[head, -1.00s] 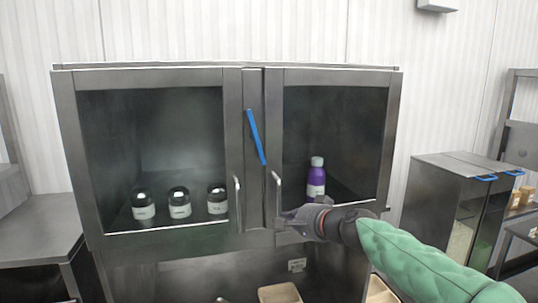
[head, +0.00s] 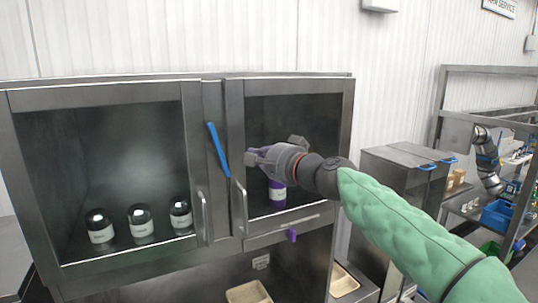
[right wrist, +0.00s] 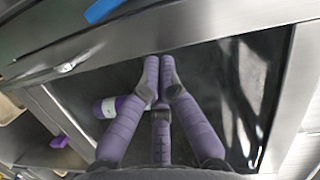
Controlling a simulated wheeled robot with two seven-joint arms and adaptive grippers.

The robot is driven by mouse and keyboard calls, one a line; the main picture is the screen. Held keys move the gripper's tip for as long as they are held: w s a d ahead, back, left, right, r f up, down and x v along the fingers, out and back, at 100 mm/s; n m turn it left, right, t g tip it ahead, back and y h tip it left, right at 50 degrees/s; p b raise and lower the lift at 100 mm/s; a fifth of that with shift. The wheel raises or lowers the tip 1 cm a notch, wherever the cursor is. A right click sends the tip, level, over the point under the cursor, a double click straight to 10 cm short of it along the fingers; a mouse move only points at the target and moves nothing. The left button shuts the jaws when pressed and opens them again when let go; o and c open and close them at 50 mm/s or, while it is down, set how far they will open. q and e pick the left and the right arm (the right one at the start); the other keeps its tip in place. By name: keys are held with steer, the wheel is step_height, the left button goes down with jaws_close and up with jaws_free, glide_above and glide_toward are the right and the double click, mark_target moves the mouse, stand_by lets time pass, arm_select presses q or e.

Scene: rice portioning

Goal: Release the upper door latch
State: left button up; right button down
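The upper latch is a blue bar (head: 218,150), set slanting across the post between the two cabinet doors in the head view. Its blue end also shows at the top of the right wrist view (right wrist: 103,10). My right gripper (head: 255,158) is in front of the right door, just right of the blue bar's lower end and apart from it. In the right wrist view its purple fingers (right wrist: 160,70) come together at the tips with nothing between them. My left gripper is in neither current view.
Metal door handles (head: 204,215) (head: 241,207) stand below the bar. A purple bottle (head: 277,196) is behind the right door, partly hidden by my gripper. A small purple piece (head: 291,235) sits on the lower edge. Dark-lidded jars (head: 140,224) stand behind the left door.

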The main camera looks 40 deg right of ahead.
mark_target(232, 165)
steer(key=w+a, duration=0.1)
steer(key=w+a+p, duration=0.1)
steer(key=a, duration=0.1)
steer(key=shift+w+f, duration=0.2)
steer(key=shift+f, duration=0.2)
steer(key=shift+w+a+f+p, duration=0.1)
steer(key=shift+a+f+p, duration=0.05)
steer(key=shift+a+p, duration=0.25)
steer(key=shift+d, duration=0.1)
steer(key=shift+w+a+f+m+b, duration=0.1)
steer(key=shift+a+f+m+b, duration=0.55)
steer(key=shift+b, duration=0.45)
steer(key=shift+w+a+m+t+b, duration=0.15)
steer(key=shift+m+t+b, duration=0.25)
steer(key=shift+m+b, duration=0.55)
